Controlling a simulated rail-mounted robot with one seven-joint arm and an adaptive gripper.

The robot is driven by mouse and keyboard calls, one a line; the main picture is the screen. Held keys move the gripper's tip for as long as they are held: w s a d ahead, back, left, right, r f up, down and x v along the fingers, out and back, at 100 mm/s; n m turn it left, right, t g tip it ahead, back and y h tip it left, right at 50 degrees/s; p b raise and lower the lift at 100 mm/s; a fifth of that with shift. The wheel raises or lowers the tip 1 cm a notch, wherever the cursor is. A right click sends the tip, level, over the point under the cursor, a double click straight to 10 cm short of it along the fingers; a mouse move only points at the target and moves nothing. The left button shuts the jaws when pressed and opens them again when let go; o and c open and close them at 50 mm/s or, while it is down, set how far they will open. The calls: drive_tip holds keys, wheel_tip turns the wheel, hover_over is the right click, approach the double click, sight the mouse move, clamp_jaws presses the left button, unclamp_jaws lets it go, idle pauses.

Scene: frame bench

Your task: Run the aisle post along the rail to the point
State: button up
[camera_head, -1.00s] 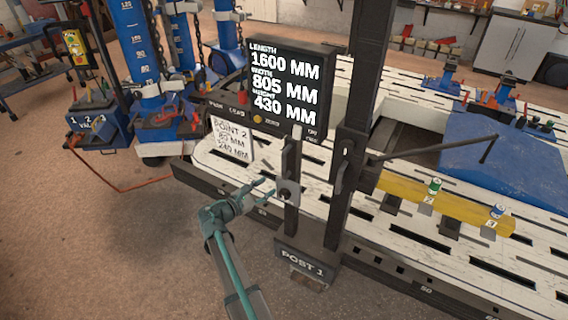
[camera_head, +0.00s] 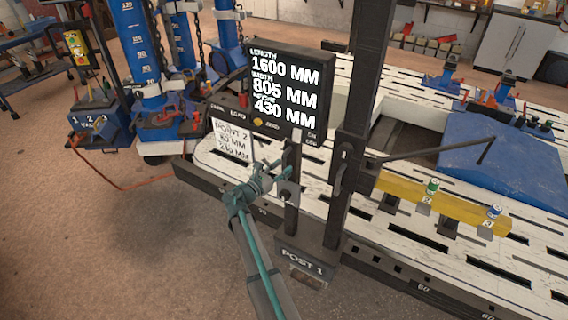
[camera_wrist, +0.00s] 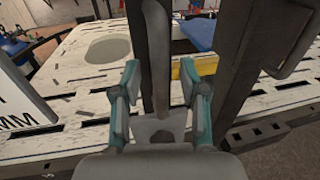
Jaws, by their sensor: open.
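The aisle post is a tall dark column (camera_head: 352,130) on a base marked POST 1 (camera_head: 302,257), standing at the near edge of the bench. A narrower dark upright bar (camera_head: 292,215) stands on its left side. My gripper (camera_head: 268,172) is open at this bar. In the wrist view the bar (camera_wrist: 158,50) rises between the two spread fingers of my gripper (camera_wrist: 162,88), with a holed grey plate (camera_wrist: 160,128) below. I cannot tell whether a finger touches the bar. A white card reading POINT 2 (camera_head: 231,143) stands left of the post.
The display (camera_head: 287,88) above my gripper reads length 1600, width 805, height 430 mm. A thin dark arm (camera_head: 430,149) reaches right from the post over the slotted white bench (camera_head: 480,245) and yellow beam (camera_head: 460,208). Blue towers (camera_head: 143,60) stand left.

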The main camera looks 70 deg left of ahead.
drive_tip(key=shift+x, duration=0.85)
clamp_jaws()
